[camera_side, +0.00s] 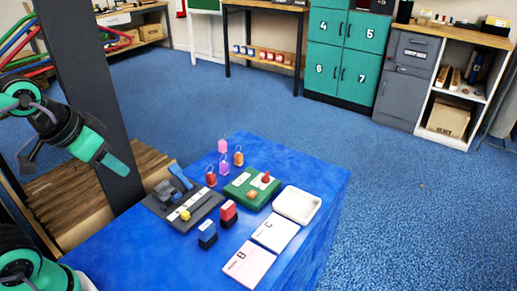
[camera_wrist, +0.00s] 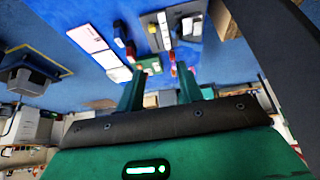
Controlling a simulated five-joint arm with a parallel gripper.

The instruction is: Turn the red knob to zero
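A green board (camera_side: 240,196) lies on the blue table, with a small red knob-like piece (camera_side: 266,177) standing on its far right part and an orange block (camera_side: 252,194) near its middle. The markings around the red piece are too small to read. The green board also shows in the wrist view (camera_wrist: 151,65), small and partly behind the fingers; I cannot make out its red piece there. My gripper (camera_wrist: 161,84) has its two green fingers apart with nothing held. In the side view my gripper (camera_side: 112,162) is raised at the left, well away from the board.
A grey tray (camera_side: 163,213) with a yellow piece lies left of the board. A dark post (camera_side: 90,80) stands beside the table.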

